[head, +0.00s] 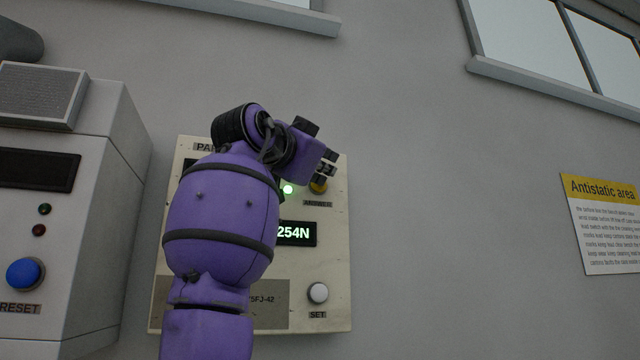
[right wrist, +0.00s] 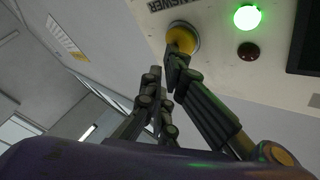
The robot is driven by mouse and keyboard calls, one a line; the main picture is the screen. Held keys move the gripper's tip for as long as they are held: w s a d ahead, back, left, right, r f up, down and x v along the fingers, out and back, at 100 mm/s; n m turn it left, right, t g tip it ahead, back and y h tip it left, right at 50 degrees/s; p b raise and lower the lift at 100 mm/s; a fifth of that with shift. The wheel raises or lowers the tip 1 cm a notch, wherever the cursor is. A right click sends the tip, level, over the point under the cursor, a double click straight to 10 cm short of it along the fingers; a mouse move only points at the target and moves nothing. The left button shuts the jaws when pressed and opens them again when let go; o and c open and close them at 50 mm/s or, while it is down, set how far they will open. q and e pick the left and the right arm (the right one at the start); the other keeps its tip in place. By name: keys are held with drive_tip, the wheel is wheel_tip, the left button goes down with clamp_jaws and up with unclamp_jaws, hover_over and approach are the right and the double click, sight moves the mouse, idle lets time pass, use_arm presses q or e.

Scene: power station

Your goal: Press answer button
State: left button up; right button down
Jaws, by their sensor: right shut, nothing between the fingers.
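The answer button (head: 318,187) is a round yellow button above the ANSWER label on the panel (head: 335,255). It is partly hidden by my right gripper (head: 328,164) in the head view. In the right wrist view the yellow answer button (right wrist: 182,38) is at the top, with the tips of my right gripper (right wrist: 168,72) right at its lower edge. They look touching or very close; I cannot tell which. The right gripper is shut and empty. A green light (head: 288,189) is lit beside the button. My left gripper is not in view.
A grey cabinet (head: 60,200) with a blue RESET button (head: 25,273) stands at left. An antistatic sign (head: 602,222) hangs at right. The wall between is clear.

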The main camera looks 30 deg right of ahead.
drive_tip(key=shift+s+a+f, duration=0.1)
drive_tip(key=shift+s+a, duration=0.1)
drive_tip(key=shift+s, duration=0.45)
drive_tip(key=shift+s+a, duration=0.2)
drive_tip(key=shift+s, duration=0.6)
drive_tip(key=shift+s+a, duration=0.2)
drive_tip(key=shift+s, duration=0.6)
drive_tip(key=shift+s+a, duration=0.2)
drive_tip(key=shift+s, duration=0.6)
